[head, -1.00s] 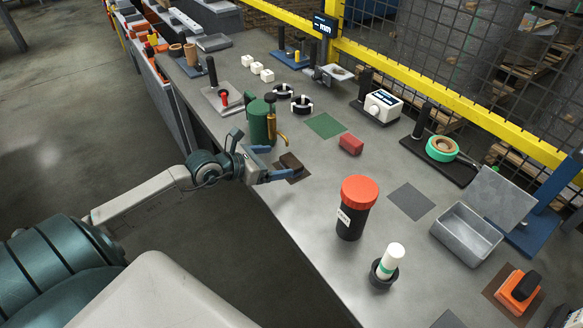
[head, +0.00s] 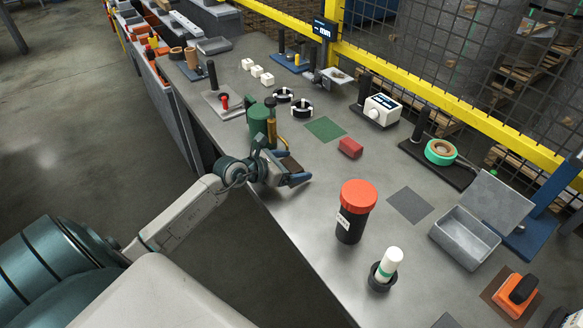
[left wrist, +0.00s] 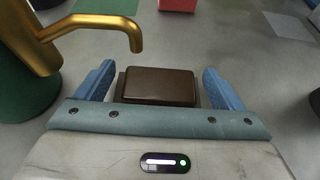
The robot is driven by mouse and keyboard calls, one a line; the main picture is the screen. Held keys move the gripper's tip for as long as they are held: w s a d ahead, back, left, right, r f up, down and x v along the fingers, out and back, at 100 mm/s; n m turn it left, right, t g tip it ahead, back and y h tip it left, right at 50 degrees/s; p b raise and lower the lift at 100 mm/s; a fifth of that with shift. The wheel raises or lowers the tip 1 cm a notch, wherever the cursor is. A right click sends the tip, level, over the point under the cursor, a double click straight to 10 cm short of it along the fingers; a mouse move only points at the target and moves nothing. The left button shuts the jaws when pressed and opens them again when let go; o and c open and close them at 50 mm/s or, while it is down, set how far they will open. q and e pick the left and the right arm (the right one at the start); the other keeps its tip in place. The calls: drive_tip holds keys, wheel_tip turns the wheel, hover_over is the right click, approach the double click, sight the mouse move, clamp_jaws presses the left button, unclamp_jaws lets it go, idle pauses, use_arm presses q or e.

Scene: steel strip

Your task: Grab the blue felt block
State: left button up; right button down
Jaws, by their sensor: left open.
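I see no blue felt block in either view. A dark brown block (left wrist: 160,85) lies on a brown mat (left wrist: 121,88) in the left wrist view, and the block (head: 290,164) is partly hidden by my gripper in the head view. My left gripper (head: 294,166) is open, with its blue fingers on either side of the brown block. In the left wrist view the gripper (left wrist: 160,84) shows gaps between both fingers and the block. My right gripper is not in view.
A green canister (head: 258,120) with a brass spout (left wrist: 95,25) stands close to the left gripper. A red block (head: 350,147), a green mat (head: 325,129) and a black jar with a red lid (head: 355,210) are to the right. Bare steel lies between them.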

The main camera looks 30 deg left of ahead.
use_arm(q)
drive_tip(key=c, duration=1.1)
